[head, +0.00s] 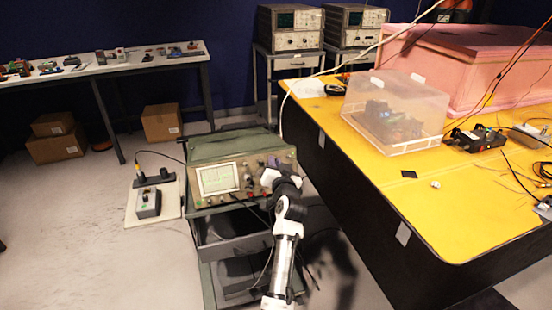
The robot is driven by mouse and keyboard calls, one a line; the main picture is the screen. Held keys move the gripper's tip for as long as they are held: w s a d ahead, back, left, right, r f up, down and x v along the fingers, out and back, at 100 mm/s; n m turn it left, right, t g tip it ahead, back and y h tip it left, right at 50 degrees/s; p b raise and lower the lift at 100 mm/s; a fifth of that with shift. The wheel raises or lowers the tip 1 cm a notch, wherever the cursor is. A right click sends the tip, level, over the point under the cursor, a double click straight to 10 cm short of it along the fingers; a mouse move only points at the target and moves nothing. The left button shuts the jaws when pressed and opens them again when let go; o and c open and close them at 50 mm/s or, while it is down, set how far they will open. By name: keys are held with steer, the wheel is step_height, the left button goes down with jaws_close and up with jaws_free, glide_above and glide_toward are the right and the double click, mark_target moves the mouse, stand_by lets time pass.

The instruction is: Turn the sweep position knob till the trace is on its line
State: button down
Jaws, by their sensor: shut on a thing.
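The oscilloscope (230,148) has a green case and stands on a dark cart, its front panel towards me. Its lit screen (218,179) is at the left of the panel; the trace and its line are too small to make out. My gripper (268,174) is at the right half of the panel, among the knobs, and is shut on a knob there. The gripper's dark body and white arm come up from below and hide that knob and part of the panel, so I cannot read its label.
A yellow table (465,220) with a clear plastic box (395,110) and a pink foam enclosure (475,60) stands close on the right. A grey box (148,203) sits on a board on the floor at left. Cables hang by the cart (235,250).

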steer(key=shift+m+h+p, duration=0.3)
steer(key=shift+m+p, duration=0.2)
steer(key=shift+m, duration=0.2)
steer(key=c, duration=1.7)
jaws_free()
steer(key=shift+c, duration=0.2)
steer(key=shift+s, duration=0.15)
steer(key=s+d+b, duration=0.2)
steer(key=s+b, duration=0.1)
steer(key=s, duration=1)
steer(key=shift+s+r, duration=0.2)
steer(key=shift+r, duration=0.05)
